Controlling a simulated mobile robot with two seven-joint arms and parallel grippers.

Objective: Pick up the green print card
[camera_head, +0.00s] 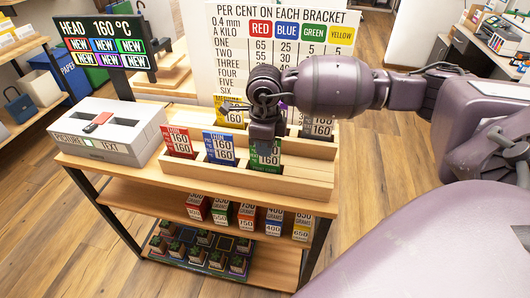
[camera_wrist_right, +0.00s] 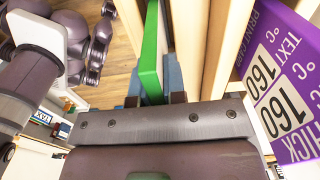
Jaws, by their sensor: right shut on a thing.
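The green print card (camera_head: 266,158) stands in the front row of the wooden card rack, at the right end of that row. My right gripper (camera_head: 264,148) comes down over it from above and is shut on its top edge, hiding part of its face. In the right wrist view the green card (camera_wrist_right: 150,55) shows edge-on between the fingertips (camera_wrist_right: 150,99). I cannot tell whether its lower edge is clear of the slot. My left gripper is in neither view.
A red card (camera_head: 179,141) and a blue card (camera_head: 219,147) stand left of the green one. A purple card (camera_wrist_right: 280,85) is close beside the gripper.

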